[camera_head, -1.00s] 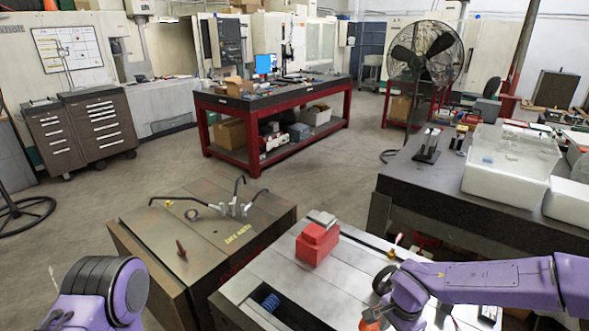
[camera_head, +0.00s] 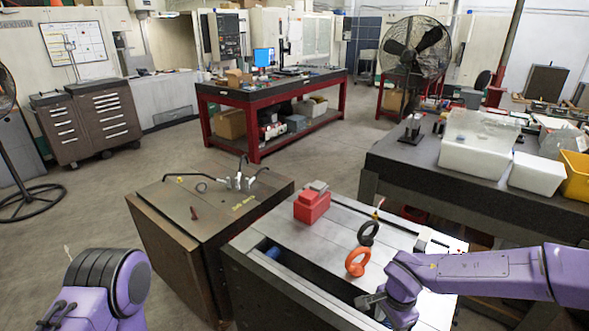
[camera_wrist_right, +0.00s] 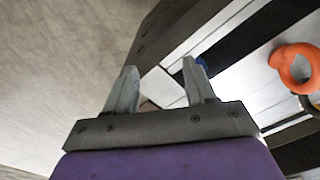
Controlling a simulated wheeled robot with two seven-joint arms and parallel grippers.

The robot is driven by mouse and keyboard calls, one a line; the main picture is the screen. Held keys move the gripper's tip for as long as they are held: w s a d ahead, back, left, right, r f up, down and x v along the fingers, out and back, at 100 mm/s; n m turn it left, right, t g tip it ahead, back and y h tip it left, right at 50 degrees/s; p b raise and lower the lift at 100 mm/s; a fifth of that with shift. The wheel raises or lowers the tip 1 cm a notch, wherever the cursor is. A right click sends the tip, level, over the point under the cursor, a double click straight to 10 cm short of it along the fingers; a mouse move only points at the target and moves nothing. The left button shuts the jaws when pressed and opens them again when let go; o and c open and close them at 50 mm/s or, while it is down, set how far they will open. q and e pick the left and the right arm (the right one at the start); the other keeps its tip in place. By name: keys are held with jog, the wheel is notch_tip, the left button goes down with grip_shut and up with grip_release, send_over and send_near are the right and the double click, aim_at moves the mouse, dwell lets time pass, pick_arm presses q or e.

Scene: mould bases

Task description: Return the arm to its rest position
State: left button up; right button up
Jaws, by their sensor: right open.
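My right arm (camera_head: 480,275) comes in from the right, bent low over the near edge of the grey mould base (camera_head: 270,225). Its gripper (camera_head: 366,302) is near that edge, just in front of an orange ring (camera_head: 357,262) and apart from it. In the right wrist view the two fingers (camera_wrist_right: 160,72) are spread with nothing between them, and the orange ring (camera_wrist_right: 295,68) lies off to the right. Of my left arm (camera_head: 105,285) only a purple part shows at the lower left; its gripper is out of view.
A black ring (camera_head: 368,232) and a red block (camera_head: 311,206) are on the grey mould base. A brown mould base (camera_head: 165,195) with clamps stands to its left. A dark table (camera_head: 400,165) with white bins (camera_head: 478,150) is at the right. Open floor lies at the left.

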pick_arm(q)
notch_tip(320, 180, down, 15)
jog(key=b, duration=1.4)
jog(key=shift+w+r, duration=0.2)
jog(key=shift+w, duration=0.2)
pick_arm(e)
jog(key=s+d+f+n+t+h, duration=0.1)
jog(key=s+d+f+n, duration=0.2)
jog(key=s+f, duration=0.9)
jog(key=s+d+f+n+t+h, duration=0.2)
jog(key=s+d+f+n, duration=0.2)
jog(key=s+f, duration=0.9)
notch_tip(320, 180, down, 3)
jog(key=shift+s+d+f, duration=0.15)
jog(key=shift+d+f, duration=0.05)
jog(key=shift+d, duration=0.05)
